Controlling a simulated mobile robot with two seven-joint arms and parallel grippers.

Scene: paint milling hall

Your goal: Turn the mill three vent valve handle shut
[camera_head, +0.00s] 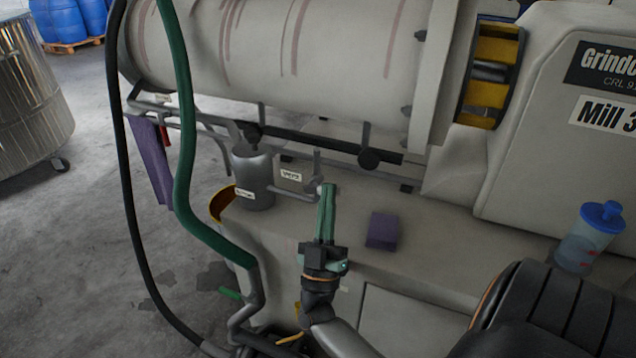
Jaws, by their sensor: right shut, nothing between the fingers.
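The mill marked "Mill 3" (606,116) fills the back and right of the head view. A small label (291,175) sits beside a thin pipe that runs right from a grey pot (253,178). At the pipe's end a small grey valve handle (317,162) stands roughly upright. My right gripper (328,188) has its green fingers shut, with nothing seen between them. Its tips are just below and right of the handle, overlapping the valve's lower part in the picture. I cannot tell whether they touch it. My left gripper is not in view.
A green hose (183,130) and a black hose (125,190) hang at left. A steel vat (30,100) stands on the floor at far left.

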